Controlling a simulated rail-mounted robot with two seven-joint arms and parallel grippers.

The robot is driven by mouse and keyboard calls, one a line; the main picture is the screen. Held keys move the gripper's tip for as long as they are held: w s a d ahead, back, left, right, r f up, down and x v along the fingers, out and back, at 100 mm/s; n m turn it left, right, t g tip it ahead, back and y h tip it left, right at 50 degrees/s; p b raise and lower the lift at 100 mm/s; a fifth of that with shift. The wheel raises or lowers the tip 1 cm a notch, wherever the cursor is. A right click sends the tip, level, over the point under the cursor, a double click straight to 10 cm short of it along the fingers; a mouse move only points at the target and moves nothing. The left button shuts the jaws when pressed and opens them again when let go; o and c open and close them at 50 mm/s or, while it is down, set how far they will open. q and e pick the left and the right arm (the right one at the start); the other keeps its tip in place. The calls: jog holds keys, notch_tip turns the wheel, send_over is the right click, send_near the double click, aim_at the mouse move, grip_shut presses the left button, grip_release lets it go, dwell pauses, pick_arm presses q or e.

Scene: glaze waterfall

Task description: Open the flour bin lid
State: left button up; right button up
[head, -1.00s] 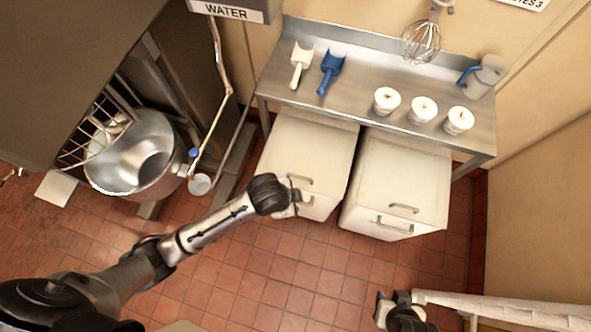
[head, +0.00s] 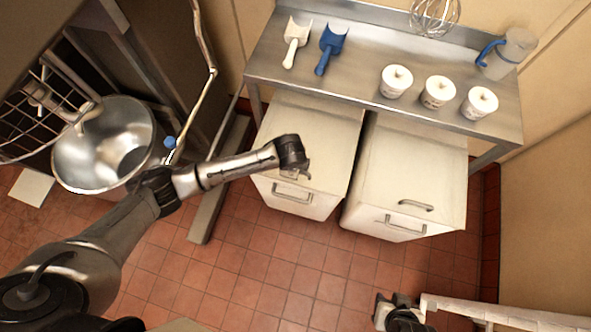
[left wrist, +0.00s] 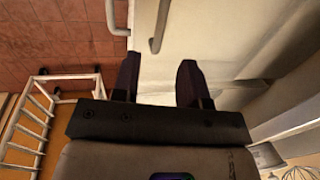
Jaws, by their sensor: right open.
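Two white bins stand side by side under the steel table: a left bin (head: 312,132) and a right bin (head: 412,165). Both lids look shut, and no label shows which holds flour. My left gripper (head: 298,174) is at the front edge of the left bin's lid, largely covering the lid handle there. In the left wrist view my left gripper (left wrist: 160,75) has its fingers apart, with a grey handle (left wrist: 160,28) just beyond the tips. I cannot tell whether they touch. My right gripper (head: 384,303) is open and empty, low over the floor.
The steel table (head: 350,75) holds a white scoop (head: 294,42), a blue scoop (head: 329,47), several white tubs (head: 437,91) and a jug (head: 508,55). A mixer bowl (head: 105,145) stands at left. A white rack (head: 500,312) is at lower right. Floor before the bins is clear.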

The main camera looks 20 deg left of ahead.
pick_arm(q)
jog(key=f, duration=0.2)
jog(key=w+f+b, duration=0.1)
jog(key=f, duration=0.5)
jog(key=shift+w+b, duration=0.3)
jog(key=shift+b, duration=0.1)
grip_shut()
jog(key=shift+a, duration=0.1)
